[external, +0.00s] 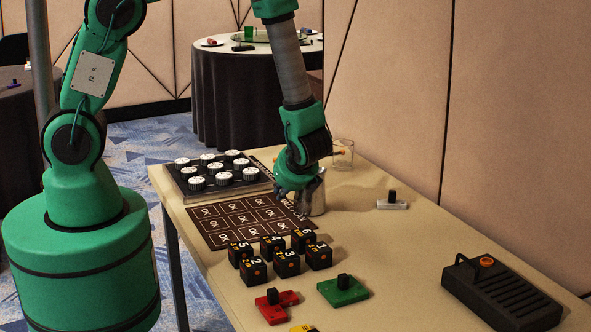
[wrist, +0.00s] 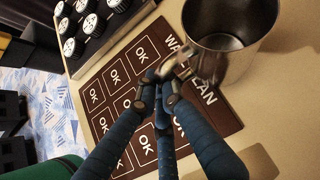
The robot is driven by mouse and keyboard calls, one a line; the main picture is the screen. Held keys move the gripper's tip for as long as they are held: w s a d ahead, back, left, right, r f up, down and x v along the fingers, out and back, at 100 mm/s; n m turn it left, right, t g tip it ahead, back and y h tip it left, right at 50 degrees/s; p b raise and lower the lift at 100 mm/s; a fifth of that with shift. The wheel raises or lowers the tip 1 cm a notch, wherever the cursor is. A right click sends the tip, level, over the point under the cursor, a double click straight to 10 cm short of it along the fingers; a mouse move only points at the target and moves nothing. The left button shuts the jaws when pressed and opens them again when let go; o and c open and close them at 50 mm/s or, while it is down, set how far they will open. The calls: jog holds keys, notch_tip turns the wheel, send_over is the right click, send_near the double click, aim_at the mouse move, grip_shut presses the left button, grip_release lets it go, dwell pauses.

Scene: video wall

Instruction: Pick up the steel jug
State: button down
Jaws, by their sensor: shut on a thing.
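The steel jug (external: 316,198) stands on the beige table by the right edge of the dark mat, partly hidden behind my gripper (external: 296,190). In the wrist view the jug (wrist: 232,62) is open-topped, shiny inside and looks empty. My gripper (wrist: 166,82) has its blue fingers closed together at the jug's left side, on a small pale part that looks like its handle. The exact contact is partly hidden by the fingers. The jug appears upright; I cannot tell whether it touches the table.
The dark mat (external: 221,239) has printed "OK" squares. A tray of white-topped knobs (external: 197,183) lies behind it, and black numbered cubes (external: 287,264) stand in front. A clear glass (external: 343,155) is behind the jug. A black slotted device (external: 500,293) lies front right. The table's right middle is mostly clear.

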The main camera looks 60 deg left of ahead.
jog(key=shift+r, duration=0.1)
dwell(0.6)
jog(key=shift+r+p, duration=0.7)
jog(key=shift+r, duration=0.85)
jog(key=s+d+r+p, duration=0.1)
jog(key=s+d+p, duration=0.1)
jog(key=s, duration=1.3)
jog(key=shift+s+d+r, duration=0.25)
jog(key=shift+d+r, duration=0.05)
jog(key=shift+d, duration=0.4)
